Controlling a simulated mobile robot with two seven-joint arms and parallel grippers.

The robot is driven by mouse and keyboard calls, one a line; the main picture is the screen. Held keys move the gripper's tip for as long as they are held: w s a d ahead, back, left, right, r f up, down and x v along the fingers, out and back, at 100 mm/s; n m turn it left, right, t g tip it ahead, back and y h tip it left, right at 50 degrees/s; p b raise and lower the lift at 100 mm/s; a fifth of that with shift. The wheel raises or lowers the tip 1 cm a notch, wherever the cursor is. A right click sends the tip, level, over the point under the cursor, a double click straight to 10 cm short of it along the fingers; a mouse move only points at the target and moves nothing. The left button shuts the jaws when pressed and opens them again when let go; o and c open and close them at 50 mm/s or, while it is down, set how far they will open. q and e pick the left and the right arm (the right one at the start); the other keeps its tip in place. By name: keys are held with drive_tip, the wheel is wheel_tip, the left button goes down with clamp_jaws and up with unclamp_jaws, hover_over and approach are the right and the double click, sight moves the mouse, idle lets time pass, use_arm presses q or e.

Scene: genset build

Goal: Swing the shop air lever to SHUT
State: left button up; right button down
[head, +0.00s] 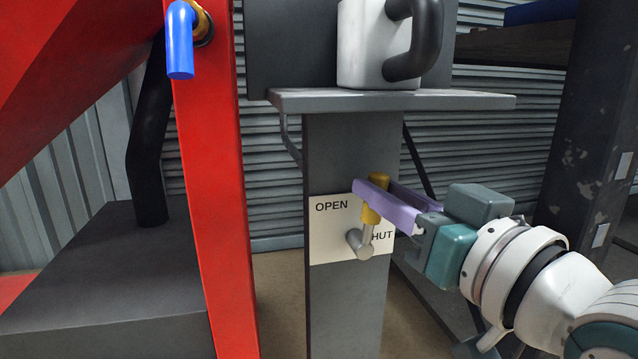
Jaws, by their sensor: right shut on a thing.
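The shop air lever (366,236) is a grey metal arm with a yellow grip (372,214), in the middle of the head view. It stands nearly upright, tilted slightly right, from a round pivot. Behind it a cream plate (331,238) on a grey post reads OPEN at upper left; at right, SHUT is partly hidden by the lever. My right gripper (375,200) comes in from the right, with its purple fingers shut on the yellow grip. My left gripper is not in view.
A grey shelf (440,101) tops the post and carries a white container with a dark handle (365,50). A red upright (215,200) with a blue lever (180,40) stands left. A dark post (585,130) stands right.

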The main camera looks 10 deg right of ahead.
drive_tip(key=d+f+m+t+h+b, duration=0.1)
drive_tip(key=d+f+m+b, duration=0.1)
drive_tip(key=m, duration=0.7)
drive_tip(key=d+f+m+t+h+b, duration=0.1)
drive_tip(key=d+f+m+h, duration=0.1)
drive_tip(key=f+m, duration=0.3)
drive_tip(key=shift+d+f+m+b, duration=0.35)
drive_tip(key=shift+d+m, duration=0.55)
drive_tip(key=shift+m, duration=1.4)
drive_tip(key=c, duration=0.7)
unclamp_jaws()
drive_tip(key=shift+w, duration=0.1)
drive_tip(key=shift+r, duration=0.1)
